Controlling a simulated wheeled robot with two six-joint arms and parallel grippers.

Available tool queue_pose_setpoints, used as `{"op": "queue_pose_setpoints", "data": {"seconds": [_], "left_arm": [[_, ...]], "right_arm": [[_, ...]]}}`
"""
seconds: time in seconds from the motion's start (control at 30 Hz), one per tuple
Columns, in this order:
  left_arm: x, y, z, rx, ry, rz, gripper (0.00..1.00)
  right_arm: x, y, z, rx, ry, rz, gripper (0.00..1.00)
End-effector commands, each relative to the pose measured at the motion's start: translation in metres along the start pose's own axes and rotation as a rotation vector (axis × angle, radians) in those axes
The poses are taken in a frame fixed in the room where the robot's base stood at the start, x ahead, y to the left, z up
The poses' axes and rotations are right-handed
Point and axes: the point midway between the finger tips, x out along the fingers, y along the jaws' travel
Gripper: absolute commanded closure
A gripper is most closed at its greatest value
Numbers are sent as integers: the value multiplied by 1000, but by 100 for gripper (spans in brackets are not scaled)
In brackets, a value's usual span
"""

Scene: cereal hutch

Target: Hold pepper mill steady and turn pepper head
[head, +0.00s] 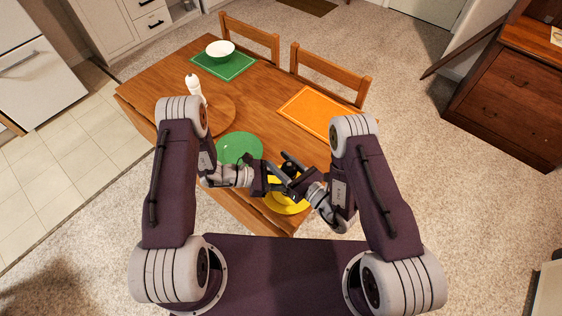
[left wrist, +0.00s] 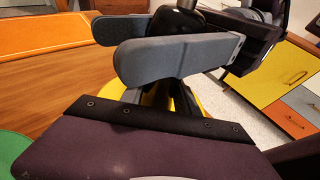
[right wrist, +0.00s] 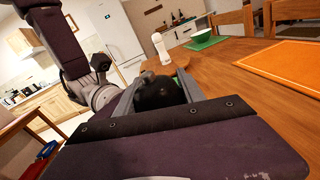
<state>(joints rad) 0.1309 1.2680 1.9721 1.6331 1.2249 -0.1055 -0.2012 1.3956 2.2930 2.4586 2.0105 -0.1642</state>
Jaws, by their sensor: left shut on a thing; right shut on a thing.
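A black pepper mill (head: 289,168) is held above the near end of the table, mostly hidden by my grippers. In the right wrist view its dark rounded top (right wrist: 157,93) sits between the grey fingers of my right gripper (head: 292,165), which is shut on it. In the left wrist view the right gripper's grey fingers (left wrist: 178,55) close around the black upper part of the mill (left wrist: 193,22). My left gripper (head: 277,179) is shut on the mill lower down; its fingertips are largely hidden behind its own palm in the left wrist view.
A yellow round mat (head: 287,205) lies below my grippers, with a green round mat (head: 240,147) beside it. A white bottle-shaped item (head: 194,86) stands near a brown round mat (head: 220,116).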

Motion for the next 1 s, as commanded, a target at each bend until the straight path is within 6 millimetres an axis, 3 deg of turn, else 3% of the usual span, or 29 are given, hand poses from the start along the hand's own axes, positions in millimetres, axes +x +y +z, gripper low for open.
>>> {"op": "queue_pose_setpoints", "data": {"seconds": [0.03,0.1,0.63,0.77,1.0], "left_arm": [[0,-2,0,0,-1,-6,100],[0,-2,0,-1,-1,-5,100],[0,0,0,0,-1,0,100],[0,0,0,0,-1,0,100],[0,0,0,0,-1,0,100]], "right_arm": [[0,-2,1,-4,-2,-4,46],[0,-1,0,-4,-2,-3,32],[0,-1,0,2,1,18,32],[0,1,1,3,14,112,32],[-2,12,-1,-8,67,441,32]]}}
